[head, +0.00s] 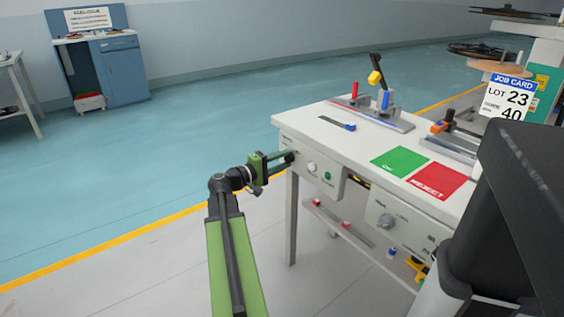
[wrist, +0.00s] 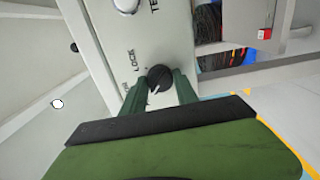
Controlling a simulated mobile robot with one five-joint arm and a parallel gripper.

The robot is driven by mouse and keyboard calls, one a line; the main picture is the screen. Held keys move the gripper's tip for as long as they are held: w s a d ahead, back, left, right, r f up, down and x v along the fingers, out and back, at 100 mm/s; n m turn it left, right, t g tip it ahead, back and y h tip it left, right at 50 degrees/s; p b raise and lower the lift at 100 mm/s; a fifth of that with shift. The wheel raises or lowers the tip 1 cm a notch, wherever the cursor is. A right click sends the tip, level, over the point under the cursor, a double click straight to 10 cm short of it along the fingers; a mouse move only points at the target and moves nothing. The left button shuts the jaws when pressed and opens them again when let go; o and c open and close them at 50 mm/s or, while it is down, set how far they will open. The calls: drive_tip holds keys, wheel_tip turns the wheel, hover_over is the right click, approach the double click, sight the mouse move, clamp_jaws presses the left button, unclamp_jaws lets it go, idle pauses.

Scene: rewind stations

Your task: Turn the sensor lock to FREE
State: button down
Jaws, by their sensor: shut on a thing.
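The sensor lock knob (wrist: 160,76) is a small round black knob with a white pointer line, on a pale panel in the wrist view. The word LOCK is printed beside it; other lettering there is partly hidden by a finger. The pointer slants toward the lower left of the picture. I cannot read which setting it marks. My gripper (wrist: 160,88) has its two green fingers on either side of the knob, shut on it. In the head view my gripper (head: 287,158) is at the left end of the bench front, and the knob is hidden there.
The white bench (head: 310,122) carries a green OK pad (head: 400,161) and a red REJECT pad (head: 437,181). A white knob (head: 311,167) and a green button (head: 327,176) sit right of my gripper. Open floor (head: 150,180) lies to the left.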

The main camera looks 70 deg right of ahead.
drive_tip(key=shift+w+d, duration=0.1)
drive_tip(key=c, duration=0.9)
unclamp_jaws()
drive_tip(key=shift+c, duration=0.2)
drive_tip(key=v, duration=1.7)
drive_tip(key=shift+a, duration=0.3)
